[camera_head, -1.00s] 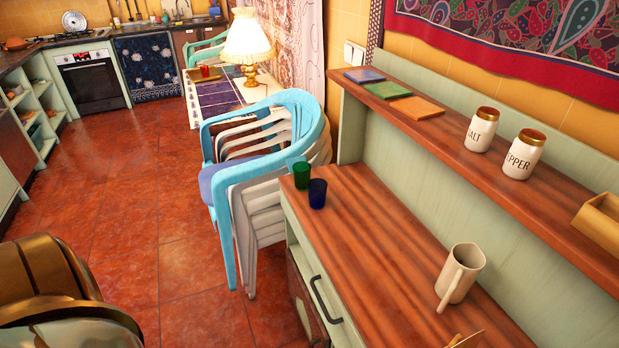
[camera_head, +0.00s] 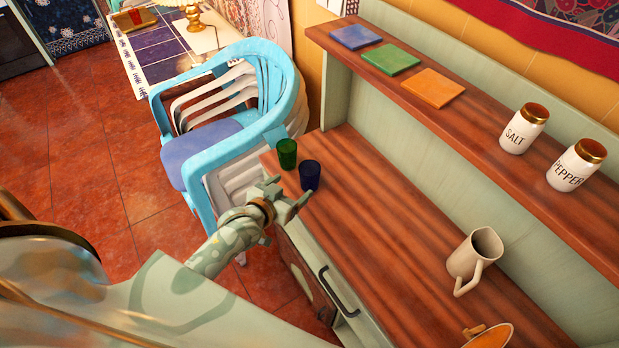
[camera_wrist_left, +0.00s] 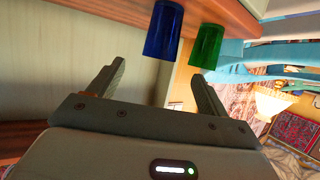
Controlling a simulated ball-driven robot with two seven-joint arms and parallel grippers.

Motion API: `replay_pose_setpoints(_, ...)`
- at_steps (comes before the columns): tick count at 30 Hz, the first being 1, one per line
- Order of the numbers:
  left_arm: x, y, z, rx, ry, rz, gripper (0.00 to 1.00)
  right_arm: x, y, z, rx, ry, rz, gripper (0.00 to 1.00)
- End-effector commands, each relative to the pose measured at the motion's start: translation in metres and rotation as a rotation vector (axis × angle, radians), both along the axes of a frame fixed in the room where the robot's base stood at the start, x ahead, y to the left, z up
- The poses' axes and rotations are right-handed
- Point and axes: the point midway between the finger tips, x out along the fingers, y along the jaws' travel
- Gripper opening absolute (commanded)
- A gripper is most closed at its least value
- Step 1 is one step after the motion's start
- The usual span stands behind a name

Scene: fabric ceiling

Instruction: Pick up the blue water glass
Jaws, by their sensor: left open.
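The blue water glass (camera_head: 310,175) stands upright at the near left end of the wooden counter (camera_head: 390,240). It also shows in the left wrist view (camera_wrist_left: 163,30), ahead of the fingers and between their lines. A green glass (camera_head: 287,153) stands close beside it, and in the left wrist view (camera_wrist_left: 208,45) it is to the right of the blue one. My left gripper (camera_head: 286,194) is just short of the blue glass, at the counter's edge. Its two fingers (camera_wrist_left: 155,82) are apart with nothing between them. My right gripper is not in view.
A beige mug (camera_head: 473,262) stands farther right on the counter. A shelf above holds salt (camera_head: 524,130) and pepper (camera_head: 577,166) jars and coloured tiles (camera_head: 391,58). Stacked chairs (camera_head: 225,125) stand beyond the counter's end. The counter between glasses and mug is clear.

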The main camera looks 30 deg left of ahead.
Motion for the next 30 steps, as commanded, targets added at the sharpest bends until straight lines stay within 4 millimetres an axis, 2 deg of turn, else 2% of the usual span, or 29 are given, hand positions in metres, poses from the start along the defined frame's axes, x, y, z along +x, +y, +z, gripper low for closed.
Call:
replay_pose_setpoints(3,0.030,-0.003,-0.016,-0.001,-0.001,0.000,0.78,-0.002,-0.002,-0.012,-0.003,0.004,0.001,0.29)
replay_pose_setpoints(9,0.063,-0.006,-0.030,-0.001,0.002,0.000,0.78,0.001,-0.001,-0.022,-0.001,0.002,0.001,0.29)
replay_pose_setpoints(14,0.074,-0.006,-0.034,0.000,0.002,0.000,0.78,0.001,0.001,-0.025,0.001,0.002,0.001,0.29)
replay_pose_setpoints(22,0.111,-0.009,-0.052,0.000,0.003,0.000,0.78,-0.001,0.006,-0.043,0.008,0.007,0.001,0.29)
replay_pose_setpoints(30,0.118,-0.009,-0.052,0.000,0.003,0.000,0.78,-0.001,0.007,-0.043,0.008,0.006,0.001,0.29)
